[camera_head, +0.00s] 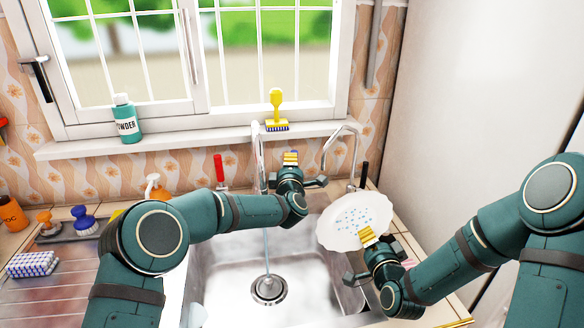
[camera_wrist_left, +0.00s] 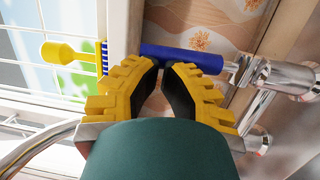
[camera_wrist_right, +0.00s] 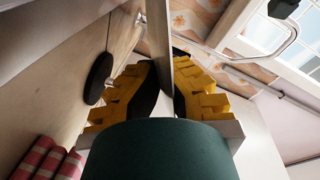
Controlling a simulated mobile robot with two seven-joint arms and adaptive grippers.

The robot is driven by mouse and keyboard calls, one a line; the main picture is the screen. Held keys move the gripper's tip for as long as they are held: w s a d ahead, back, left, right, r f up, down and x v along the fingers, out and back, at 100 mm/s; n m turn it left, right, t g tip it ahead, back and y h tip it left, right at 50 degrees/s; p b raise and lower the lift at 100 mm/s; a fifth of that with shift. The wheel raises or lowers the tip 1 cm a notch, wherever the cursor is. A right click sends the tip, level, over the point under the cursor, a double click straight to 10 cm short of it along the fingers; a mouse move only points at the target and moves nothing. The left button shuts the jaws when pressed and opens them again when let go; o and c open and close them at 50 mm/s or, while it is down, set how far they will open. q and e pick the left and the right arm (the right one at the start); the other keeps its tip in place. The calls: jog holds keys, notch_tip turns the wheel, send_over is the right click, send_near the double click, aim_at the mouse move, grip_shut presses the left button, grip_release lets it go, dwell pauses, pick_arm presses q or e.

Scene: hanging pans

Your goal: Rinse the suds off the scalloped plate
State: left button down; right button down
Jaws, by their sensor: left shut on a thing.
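The white scalloped plate (camera_head: 338,225) is tilted above the right side of the sink, with blue suds spots on its face. My right gripper (camera_head: 366,236) is shut on its lower rim; the right wrist view shows the plate edge-on (camera_wrist_right: 158,45) between the fingers (camera_wrist_right: 165,80). My left gripper (camera_head: 290,160) is at the tap behind the sink. In the left wrist view its fingers (camera_wrist_left: 162,68) are shut on the blue tap handle (camera_wrist_left: 195,60). A thin water stream (camera_head: 266,245) falls toward the drain, left of the plate and apart from it.
The metal sink (camera_head: 225,280) is otherwise mostly clear around its drain (camera_head: 268,289). A red tap handle (camera_head: 219,168) stands left of the spout (camera_head: 258,155), and a second curved spout (camera_head: 345,128) stands right. A yellow brush (camera_head: 276,105) and powder bottle (camera_head: 126,120) stand on the sill.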

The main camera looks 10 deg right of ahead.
jog(key=shift+w+f, duration=0.15)
jog(key=shift+f, duration=0.15)
pick_arm(q)
jog(key=shift+w+f, duration=0.15)
jog(key=shift+f, duration=0.05)
pick_arm(e)
jog(key=shift+r, duration=0.1)
